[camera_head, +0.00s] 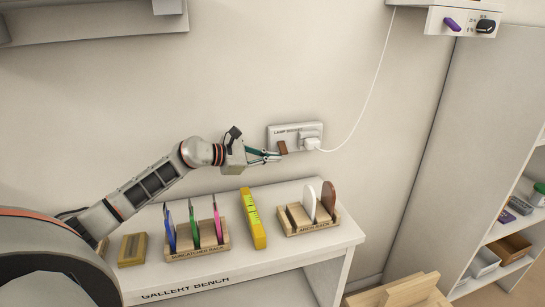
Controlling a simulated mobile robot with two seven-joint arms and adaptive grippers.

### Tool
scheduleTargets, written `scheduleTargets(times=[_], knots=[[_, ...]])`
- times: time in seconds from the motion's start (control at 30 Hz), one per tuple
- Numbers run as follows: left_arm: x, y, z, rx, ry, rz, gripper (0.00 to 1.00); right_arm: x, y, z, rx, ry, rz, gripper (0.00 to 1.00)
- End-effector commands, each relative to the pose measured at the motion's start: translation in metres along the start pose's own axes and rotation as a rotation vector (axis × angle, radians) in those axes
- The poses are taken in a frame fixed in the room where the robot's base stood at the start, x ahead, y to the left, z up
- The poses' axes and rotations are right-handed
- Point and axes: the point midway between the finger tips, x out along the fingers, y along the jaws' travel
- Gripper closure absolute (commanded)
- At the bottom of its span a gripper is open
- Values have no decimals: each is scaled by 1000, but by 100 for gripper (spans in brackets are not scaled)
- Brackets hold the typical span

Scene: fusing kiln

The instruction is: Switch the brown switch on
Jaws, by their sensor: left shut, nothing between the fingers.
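The brown switch (283,147) is a small rocker on a pale wall plate (297,129) labelled with lamp lettering. The plate also holds a white plug (311,143) to the right of the switch. My left gripper (277,156) is shut and empty, with its fingertips at the lower left of the switch. I cannot tell whether the fingertips touch it. Which way the rocker is tipped is too small to tell. My right gripper is not in view.
A white bench (285,252) stands below, bearing a suncatcher rack (198,245), a yellow level (252,218) and an arch rack (308,222). A white cord (376,77) rises from the plug to a wall box (462,21). Shelves (508,228) stand at right.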

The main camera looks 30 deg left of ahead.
Motion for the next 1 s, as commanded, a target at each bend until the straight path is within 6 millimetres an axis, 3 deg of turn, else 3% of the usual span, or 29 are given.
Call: scheduleTargets(times=[1.0], knots=[[-1, 3, 4, -84, 0, -30, 100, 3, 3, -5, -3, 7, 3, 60]])
